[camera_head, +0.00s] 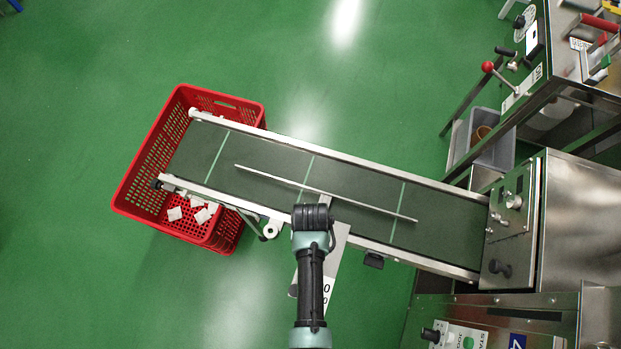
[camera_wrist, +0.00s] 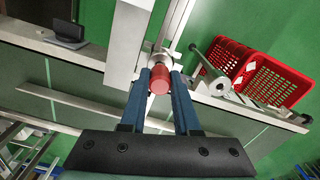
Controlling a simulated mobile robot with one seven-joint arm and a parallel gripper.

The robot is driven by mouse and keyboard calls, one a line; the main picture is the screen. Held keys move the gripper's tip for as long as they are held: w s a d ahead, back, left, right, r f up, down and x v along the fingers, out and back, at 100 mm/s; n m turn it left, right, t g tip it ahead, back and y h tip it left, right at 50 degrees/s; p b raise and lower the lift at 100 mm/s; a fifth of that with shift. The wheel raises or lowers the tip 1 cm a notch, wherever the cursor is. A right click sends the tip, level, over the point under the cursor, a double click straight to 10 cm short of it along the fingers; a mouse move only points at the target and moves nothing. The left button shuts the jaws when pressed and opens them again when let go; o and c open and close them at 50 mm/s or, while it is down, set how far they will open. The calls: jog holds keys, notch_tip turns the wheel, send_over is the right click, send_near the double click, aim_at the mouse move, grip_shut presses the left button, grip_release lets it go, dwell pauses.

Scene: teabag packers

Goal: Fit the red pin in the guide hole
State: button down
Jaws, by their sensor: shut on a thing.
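The red pin (camera_wrist: 159,80) shows in the wrist view, with a red knob end toward me and a metal part beyond it. My gripper (camera_wrist: 161,88) is shut on it, one blue finger on each side. The pin's far end meets or overlaps a pale metal bracket (camera_wrist: 131,40) beside the conveyor. The guide hole itself is hidden, and I cannot tell whether the pin's tip is in it. In the head view my arm end covers the pin, above the conveyor's near edge by the metal plate (camera_head: 333,250).
The conveyor (camera_head: 270,172) carries a thin guide rail (camera_head: 325,192) lying diagonally across it. A red crate (camera_head: 250,95) with several white teabags stands under its left end. Steel machines (camera_head: 580,205) stand at the right. Green floor is clear on the left.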

jog(key=shift+f+b, duration=0.9)
jog(key=shift+f, duration=0.4)
jog(key=c, duration=0.6)
grip_release()
jog(key=shift+o, duration=0.2)
jog(key=shift+r, duration=0.1)
notch_tip(320, 180, up, 13)
jog(key=p, duration=0.1)
